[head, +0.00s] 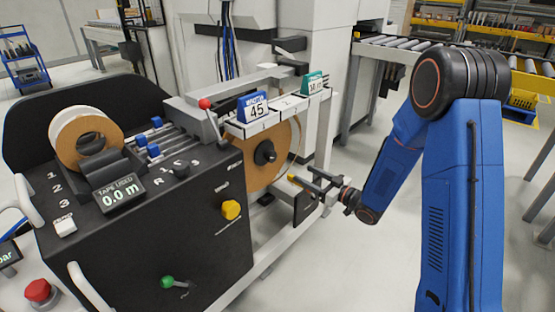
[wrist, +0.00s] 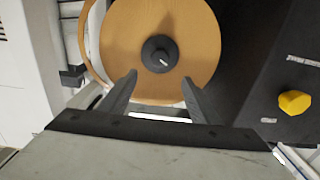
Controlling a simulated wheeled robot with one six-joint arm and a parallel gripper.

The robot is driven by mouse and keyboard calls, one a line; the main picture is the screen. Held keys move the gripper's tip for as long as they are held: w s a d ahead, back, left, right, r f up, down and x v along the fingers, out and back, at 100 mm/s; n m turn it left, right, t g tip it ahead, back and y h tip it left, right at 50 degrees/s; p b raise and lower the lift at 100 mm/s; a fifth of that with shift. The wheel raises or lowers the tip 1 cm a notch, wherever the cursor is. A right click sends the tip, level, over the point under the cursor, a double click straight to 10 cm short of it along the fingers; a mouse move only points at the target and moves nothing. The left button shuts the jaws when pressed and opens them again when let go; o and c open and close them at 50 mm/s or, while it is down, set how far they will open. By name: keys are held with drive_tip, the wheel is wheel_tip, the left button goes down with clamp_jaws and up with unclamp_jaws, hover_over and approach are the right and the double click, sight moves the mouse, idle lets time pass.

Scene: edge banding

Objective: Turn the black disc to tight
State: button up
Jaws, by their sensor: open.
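The black disc (head: 265,153) sits at the centre of a brown tape roll (head: 277,172) on the side of the dark machine. In the wrist view the black disc (wrist: 160,54) shows a short pale mark on its face, pointing to the lower right. My gripper (head: 302,174) is in front of the roll, at the right of the machine. In the wrist view the fingers of my gripper (wrist: 158,76) are apart and empty, with the disc just above and between their tips. No contact with the disc shows.
A yellow knob (head: 231,209) sticks out of the machine's front, also seen in the wrist view (wrist: 294,102). A red-tipped lever (head: 205,104) and a label plate marked 45 (head: 253,106) stand above the roll.

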sight(274, 159)
drive_tip(key=x, duration=1.6)
drive_tip(key=shift+w+a, duration=0.1)
drive_tip(key=shift+a, duration=0.1)
drive_tip(key=c, duration=1.1)
